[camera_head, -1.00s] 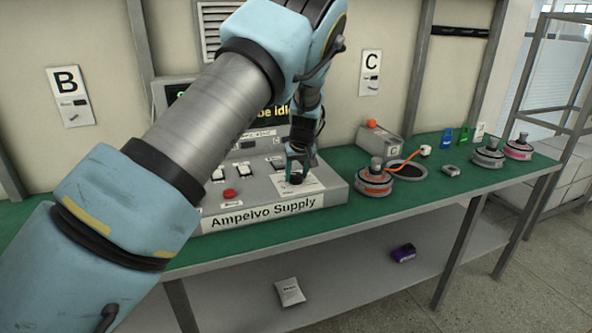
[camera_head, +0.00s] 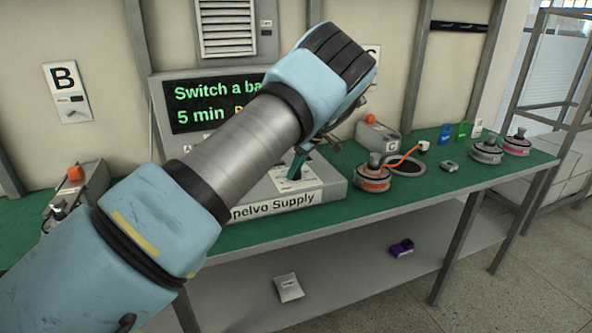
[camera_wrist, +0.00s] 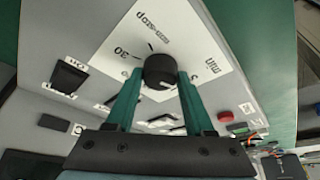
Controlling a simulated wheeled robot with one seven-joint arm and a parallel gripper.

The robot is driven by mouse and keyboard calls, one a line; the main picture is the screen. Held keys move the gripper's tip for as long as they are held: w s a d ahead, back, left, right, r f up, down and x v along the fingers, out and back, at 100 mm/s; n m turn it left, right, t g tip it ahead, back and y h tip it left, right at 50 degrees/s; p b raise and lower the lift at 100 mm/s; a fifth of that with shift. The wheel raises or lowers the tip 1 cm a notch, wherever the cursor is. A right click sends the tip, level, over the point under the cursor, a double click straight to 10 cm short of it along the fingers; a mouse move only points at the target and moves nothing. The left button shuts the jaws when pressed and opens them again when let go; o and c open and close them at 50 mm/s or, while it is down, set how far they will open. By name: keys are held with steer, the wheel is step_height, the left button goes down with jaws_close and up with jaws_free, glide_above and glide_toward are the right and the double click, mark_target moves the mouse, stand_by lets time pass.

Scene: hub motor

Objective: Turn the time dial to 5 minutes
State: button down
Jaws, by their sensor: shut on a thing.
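The time dial (camera_wrist: 159,69) is a round black knob on a white label marked with "30", "min" and upside-down lettering. In the wrist view my gripper (camera_wrist: 158,77) has its green fingers on both sides of the knob, shut on it. A pale mark shows on the knob's near lower side, but the number it faces is hard to read. In the head view my gripper (camera_head: 297,165) reaches down to the Ampelvo Supply box (camera_head: 325,196), and the dial is hidden. The display (camera_head: 195,116) reads "Switch a ba…" and "5 min"; my arm covers the rest.
Black switches (camera_wrist: 68,76) and a red button (camera_wrist: 225,116) sit near the dial. Right of the box, an orange-banded motor (camera_head: 372,182) with an orange cable stands on the green bench (camera_head: 440,178). Another device (camera_head: 85,187) stands at left.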

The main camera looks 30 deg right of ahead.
steer(key=shift+f+n, duration=0.1)
steer(key=shift+n, duration=0.3)
steer(key=shift+c, duration=1.4)
jaws_free()
steer(key=b+v, duration=0.3)
steer(key=v, duration=0.8)
steer(key=shift+w, duration=0.2)
steer(key=shift+d, duration=0.15)
